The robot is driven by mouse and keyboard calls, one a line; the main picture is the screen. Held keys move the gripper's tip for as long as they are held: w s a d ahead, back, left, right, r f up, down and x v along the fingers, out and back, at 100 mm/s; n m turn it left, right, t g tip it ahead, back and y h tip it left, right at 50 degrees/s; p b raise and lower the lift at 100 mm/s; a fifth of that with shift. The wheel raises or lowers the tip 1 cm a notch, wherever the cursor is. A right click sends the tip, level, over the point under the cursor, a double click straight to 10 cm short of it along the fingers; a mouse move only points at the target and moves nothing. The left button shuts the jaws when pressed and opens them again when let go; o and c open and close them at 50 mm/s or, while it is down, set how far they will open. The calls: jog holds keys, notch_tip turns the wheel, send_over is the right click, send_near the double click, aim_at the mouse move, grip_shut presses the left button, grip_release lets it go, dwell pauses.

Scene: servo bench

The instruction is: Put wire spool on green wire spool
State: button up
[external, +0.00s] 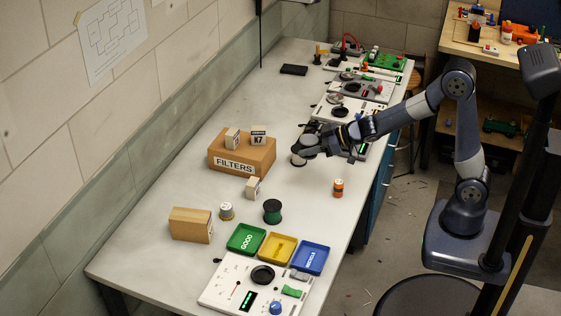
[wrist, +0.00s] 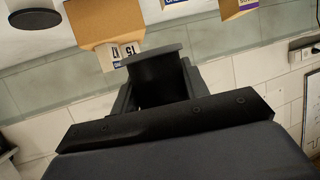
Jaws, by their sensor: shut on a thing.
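My gripper (external: 305,149) is shut on a wire spool, held above the bench to the right of the filters box. In the wrist view the held spool (wrist: 158,75) looks black, with a flange facing up in the picture. In the external view the gripper mostly hides it; a pale round end (external: 298,160) shows below the fingers. The green wire spool (external: 272,211) stands upright on the bench, nearer the camera than my gripper, behind the coloured trays. Nothing is on top of it.
The cardboard filters box (external: 242,158) carries small boxes. An orange spool-like item (external: 338,187), a pale spool (external: 226,211), a small carton (external: 253,188) and a wooden block (external: 191,225) stand nearby. Green (external: 246,238), yellow and blue trays lie in front. Bare bench lies between gripper and green spool.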

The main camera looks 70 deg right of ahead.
jog(key=w+a+r+n+g+y+p, duration=0.1)
jog(key=w+a+n+y+p, duration=0.15)
jog(key=a, duration=0.55)
jog(key=w+a+r+n+g+y+p, duration=0.1)
jog(key=w+a+p, duration=0.15)
jog(key=a, duration=0.55)
jog(key=b, duration=0.3)
send_over(272, 205)
notch_tip(272, 205, down, 6)
jog(key=shift+w, duration=0.1)
jog(key=shift+y, duration=0.25)
jog(key=shift+f, duration=2.05)
jog(key=shift+f, duration=0.2)
jog(key=o, duration=1.1)
jog(key=shift+c, duration=0.2)
